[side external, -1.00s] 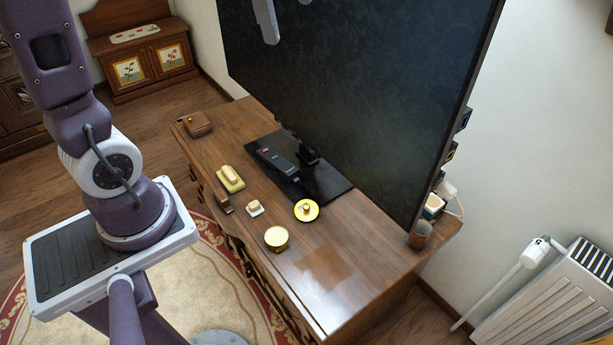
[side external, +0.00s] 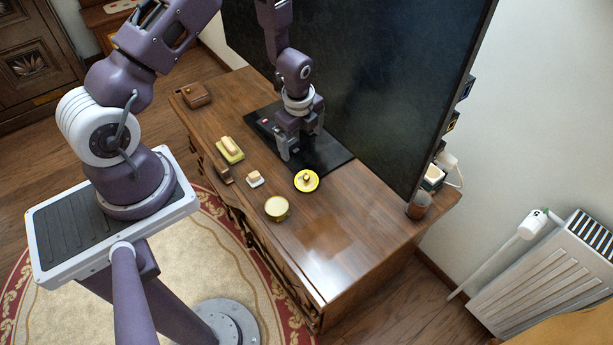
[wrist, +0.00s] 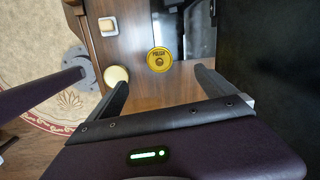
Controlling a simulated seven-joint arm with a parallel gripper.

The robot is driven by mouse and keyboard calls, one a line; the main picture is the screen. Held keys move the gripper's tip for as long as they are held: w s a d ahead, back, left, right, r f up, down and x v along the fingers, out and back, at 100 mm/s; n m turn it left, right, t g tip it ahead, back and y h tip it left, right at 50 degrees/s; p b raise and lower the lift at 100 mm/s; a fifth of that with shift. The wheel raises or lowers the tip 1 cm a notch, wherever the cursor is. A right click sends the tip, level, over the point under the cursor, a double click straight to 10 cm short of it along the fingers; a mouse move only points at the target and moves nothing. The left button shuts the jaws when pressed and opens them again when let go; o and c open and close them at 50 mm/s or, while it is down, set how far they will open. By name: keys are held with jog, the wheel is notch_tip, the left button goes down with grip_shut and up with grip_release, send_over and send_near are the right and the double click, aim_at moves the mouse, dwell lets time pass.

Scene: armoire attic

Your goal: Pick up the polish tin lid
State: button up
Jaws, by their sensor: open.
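The polish tin lid (side external: 306,181) is a round yellow disc with a small knob in its middle. It lies flat on the wooden cabinet top, by the front edge of the black screen's base. In the wrist view the lid (wrist: 159,61) shows dark lettering and lies ahead of my fingertips, between their lines. The open round tin (side external: 277,209), pale yellow inside, stands apart from it, nearer the cabinet's front. My gripper (side external: 301,148) is open, empty and pointing down, over the screen's base and behind the lid. Both fingers of my gripper (wrist: 161,78) show apart.
A large black screen (side external: 350,80) rises close behind my gripper. A small block on a white dish (side external: 254,179), a yellow dish with a block (side external: 230,150) and a brown box (side external: 195,95) stand to the left. The cabinet top (side external: 345,245) is clear at the front right.

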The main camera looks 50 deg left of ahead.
aim_at(306, 177)
jog(key=f, duration=0.5)
jog(key=w+f, duration=0.1)
jog(key=f, duration=1.1)
jog(key=shift+w+a+f, duration=0.15)
jog(key=shift+w+a, duration=0.05)
jog(key=shift+w, duration=0.2)
jog(key=c, duration=1.4)
